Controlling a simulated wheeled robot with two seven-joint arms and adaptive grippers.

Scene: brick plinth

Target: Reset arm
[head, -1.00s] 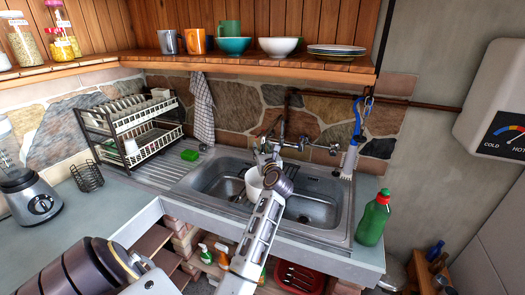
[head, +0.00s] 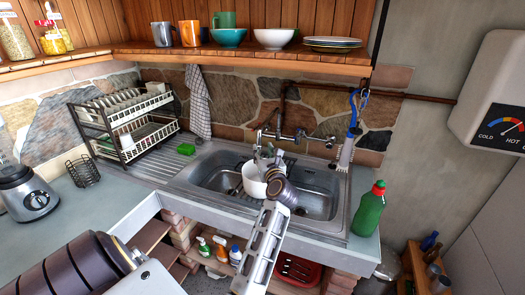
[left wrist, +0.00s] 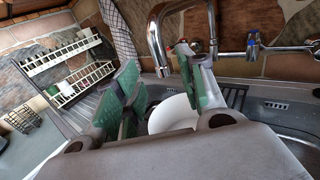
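My left gripper (head: 265,155) is over the sink (head: 330,182), in front of the tap (head: 283,135). The left wrist view shows its green-padded fingers (left wrist: 162,85) apart, with a gap between them and nothing clearly held. A white pot or bowl (head: 254,181) is in the sink right by the gripper, partly hidden by my wrist. It also shows behind the fingers in the left wrist view (left wrist: 172,114); I cannot tell whether they touch it. My right gripper is not in view.
A green bottle (head: 369,210) stands on the counter right of the sink. A dish rack (head: 125,120) and a green sponge (head: 186,149) are to the left. A blender (head: 27,192) and wire basket (head: 83,171) stand further left. A shelf with mugs and bowls (head: 274,39) hangs above.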

